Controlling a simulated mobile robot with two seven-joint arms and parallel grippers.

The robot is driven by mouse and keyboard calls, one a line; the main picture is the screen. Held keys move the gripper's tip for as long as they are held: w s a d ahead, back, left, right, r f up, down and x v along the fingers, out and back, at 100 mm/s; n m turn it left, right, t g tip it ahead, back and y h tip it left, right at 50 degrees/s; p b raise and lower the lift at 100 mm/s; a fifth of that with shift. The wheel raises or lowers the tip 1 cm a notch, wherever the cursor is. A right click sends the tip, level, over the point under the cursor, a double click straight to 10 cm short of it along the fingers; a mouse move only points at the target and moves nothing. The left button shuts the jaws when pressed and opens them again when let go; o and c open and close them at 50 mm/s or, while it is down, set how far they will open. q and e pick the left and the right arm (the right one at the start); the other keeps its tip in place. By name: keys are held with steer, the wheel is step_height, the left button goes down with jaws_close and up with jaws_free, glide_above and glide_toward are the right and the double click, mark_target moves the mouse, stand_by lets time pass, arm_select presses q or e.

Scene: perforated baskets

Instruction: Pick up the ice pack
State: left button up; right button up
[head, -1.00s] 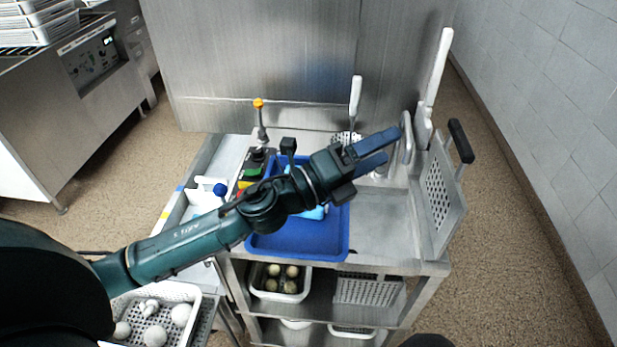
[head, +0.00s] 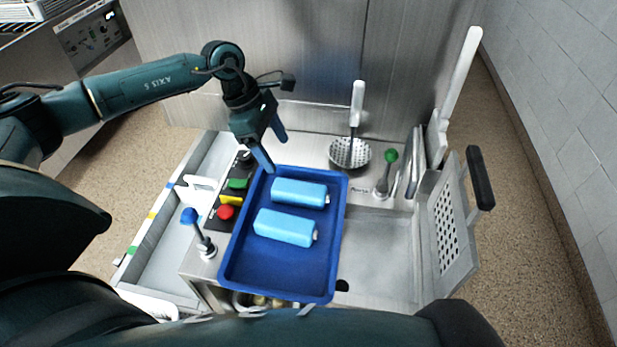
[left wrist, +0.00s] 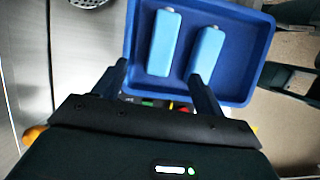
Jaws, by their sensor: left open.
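Two light blue block-shaped ice packs lie in the blue tray (head: 285,275) on the steel counter. The far ice pack (head: 299,193) lies near the tray's back edge, and the near ice pack (head: 285,228) lies in front of it. Both also show in the left wrist view, one left (left wrist: 165,42) and one right (left wrist: 207,55). My left gripper (head: 275,153) is open and empty. It points down above the tray's back left corner, apart from both packs. Its fingers show in the left wrist view (left wrist: 159,72). My right gripper is not in view.
Left of the tray are coloured buttons (head: 227,212) and a blue-knobbed lever (head: 190,216). A perforated ladle (head: 350,152) and green-knobbed lever (head: 390,157) stand behind right. The tray's front part is clear.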

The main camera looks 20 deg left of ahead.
mark_target(298, 187)
arm_select(q)
steer(key=p+x, duration=0.1)
steer(key=x, duration=0.6)
steer(key=shift+s+d+f, duration=0.15)
steer(key=shift+d+f, duration=0.25)
steer(key=shift+f, duration=0.2)
steer(key=p+x, duration=0.1)
steer(key=x, duration=0.2)
steer(key=shift+d+f, duration=0.2)
steer(key=shift+f, duration=0.15)
steer(key=shift+d+f, duration=0.1)
steer(key=shift+f, duration=0.3)
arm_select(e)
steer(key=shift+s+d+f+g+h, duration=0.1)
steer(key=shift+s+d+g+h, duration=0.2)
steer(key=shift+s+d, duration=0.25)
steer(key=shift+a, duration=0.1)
arm_select(q)
steer(key=shift+r, duration=0.1)
steer(key=c, duration=1.2)
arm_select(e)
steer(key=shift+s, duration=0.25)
